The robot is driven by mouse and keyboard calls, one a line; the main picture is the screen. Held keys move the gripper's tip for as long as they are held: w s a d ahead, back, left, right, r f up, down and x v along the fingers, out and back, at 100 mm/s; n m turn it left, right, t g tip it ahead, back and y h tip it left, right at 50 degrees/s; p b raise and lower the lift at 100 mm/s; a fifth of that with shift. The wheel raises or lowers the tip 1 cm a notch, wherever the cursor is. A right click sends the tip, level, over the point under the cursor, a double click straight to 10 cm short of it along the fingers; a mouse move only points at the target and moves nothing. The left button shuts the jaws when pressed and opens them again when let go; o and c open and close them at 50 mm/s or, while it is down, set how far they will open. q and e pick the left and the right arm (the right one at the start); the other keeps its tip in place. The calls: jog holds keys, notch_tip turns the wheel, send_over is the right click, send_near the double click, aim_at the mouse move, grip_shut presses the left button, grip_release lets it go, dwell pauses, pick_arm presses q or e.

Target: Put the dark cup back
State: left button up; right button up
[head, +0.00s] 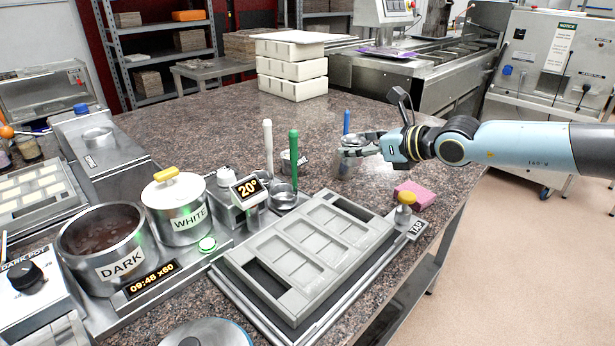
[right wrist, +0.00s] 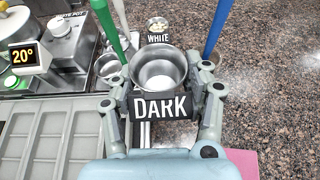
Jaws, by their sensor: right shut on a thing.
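The dark cup (right wrist: 158,72) is a small metal cup with a black DARK label, and it looks empty inside in the right wrist view. My right gripper (right wrist: 165,95) is shut on it, with a finger on each side. In the head view the cup (head: 345,166) is partly hidden by my right gripper (head: 362,147), near the right side of the stone counter. I cannot tell whether its base touches the counter. The DARK pot (head: 103,240) holds brown liquid at the left. My left gripper is not in view.
The WHITE cup (right wrist: 158,28) stands beyond the dark cup. A green handle (head: 294,155), a white handle (head: 268,145) and a blue handle (head: 346,121) stand upright nearby.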

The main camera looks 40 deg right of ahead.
jog(key=b+x, duration=0.3)
jog(key=x, duration=0.1)
jog(key=f+b+x, duration=0.1)
jog(key=b+x, duration=0.1)
jog(key=x, duration=0.2)
jog(key=f+b+x, duration=0.1)
jog(key=b+x, duration=0.2)
jog(key=x, duration=0.1)
jog(key=shift+a+f+b, duration=0.1)
jog(key=shift+b, duration=0.2)
jog(key=shift+s+f+b, duration=0.1)
jog(key=shift+f+b, duration=0.55)
jog(key=shift+f, duration=1.25)
jog(key=shift+f, duration=0.15)
jog(key=o, duration=0.9)
